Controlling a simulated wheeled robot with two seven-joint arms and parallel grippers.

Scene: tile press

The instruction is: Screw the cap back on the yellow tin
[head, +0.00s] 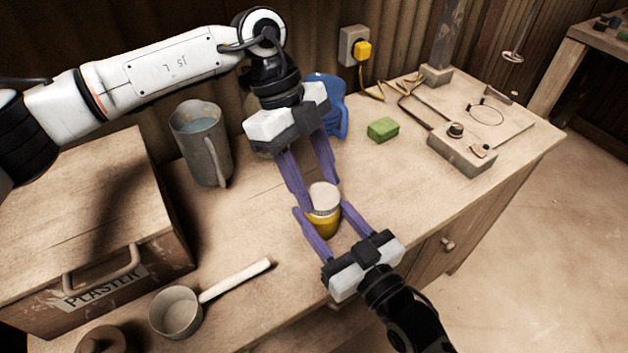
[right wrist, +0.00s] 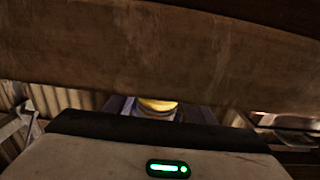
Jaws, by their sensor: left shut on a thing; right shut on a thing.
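The yellow tin (head: 322,224) stands upright near the front edge of the bench in the head view. Its pale, whitish cap (head: 324,194) sits at the top of the tin; I cannot tell whether its thread is engaged. My left gripper (head: 321,197) comes down from above, its purple fingers shut on the cap. My right gripper (head: 322,213) reaches in from the front, its purple fingers shut on the tin's body from both sides. In the right wrist view only a small yellow part of the tin (right wrist: 157,104) shows; the rest is hidden.
A plaster box (head: 100,280) stands at left, with a scoop (head: 178,312) before it. A grey jug (head: 202,145) and a blue jug (head: 335,105) stand behind. A green sponge (head: 383,129) and a small control box (head: 460,152) lie right. Bench right of the tin is clear.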

